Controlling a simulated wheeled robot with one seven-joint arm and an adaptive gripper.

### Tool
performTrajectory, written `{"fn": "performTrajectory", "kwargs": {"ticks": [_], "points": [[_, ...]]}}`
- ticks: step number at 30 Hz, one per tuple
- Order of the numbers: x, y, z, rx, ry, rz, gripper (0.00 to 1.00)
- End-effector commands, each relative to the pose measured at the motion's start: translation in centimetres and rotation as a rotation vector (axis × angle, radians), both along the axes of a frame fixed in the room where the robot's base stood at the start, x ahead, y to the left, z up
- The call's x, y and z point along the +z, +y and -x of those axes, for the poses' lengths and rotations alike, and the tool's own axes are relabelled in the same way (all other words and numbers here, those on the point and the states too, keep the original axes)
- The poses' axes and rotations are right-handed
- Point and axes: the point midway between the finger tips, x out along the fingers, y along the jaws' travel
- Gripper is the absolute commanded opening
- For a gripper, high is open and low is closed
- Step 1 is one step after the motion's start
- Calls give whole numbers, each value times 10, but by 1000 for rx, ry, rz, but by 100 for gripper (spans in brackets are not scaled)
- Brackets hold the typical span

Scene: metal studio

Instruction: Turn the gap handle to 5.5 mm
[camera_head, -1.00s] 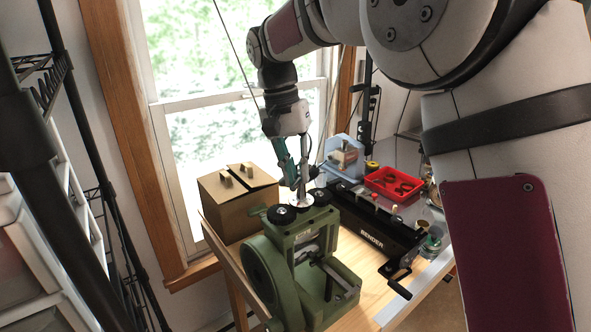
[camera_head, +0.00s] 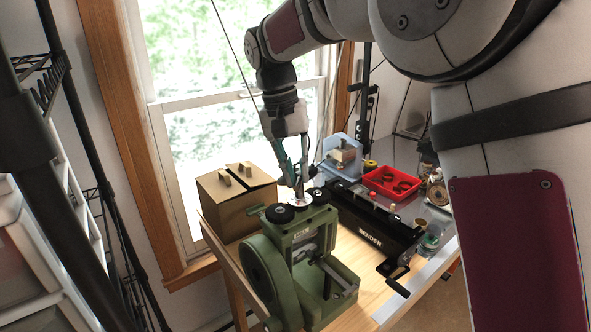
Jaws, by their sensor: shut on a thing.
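The green rolling mill (camera_head: 285,262) stands at the near edge of the wooden bench. On its top are two dark round knobs, with a pale round dial (camera_head: 299,199) between them. The gap handle sits at the top by the dial; its shape is mostly hidden by my fingers. My gripper (camera_head: 298,187) points down over the mill top and is shut on the gap handle. The dial's marks are too small to read.
A brown box (camera_head: 236,205) with two small blocks stands left behind the mill. A black bender (camera_head: 372,225) with a crank lies to the right. A red tray (camera_head: 391,183) and a blue holder (camera_head: 340,157) stand behind. A window is at the back.

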Motion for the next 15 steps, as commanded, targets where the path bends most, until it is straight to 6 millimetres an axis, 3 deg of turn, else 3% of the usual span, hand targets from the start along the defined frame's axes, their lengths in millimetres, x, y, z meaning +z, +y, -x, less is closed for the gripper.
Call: {"fn": "performTrajectory", "kwargs": {"ticks": [15], "points": [[0, -7, -2, 48, -4, 9, 0]]}}
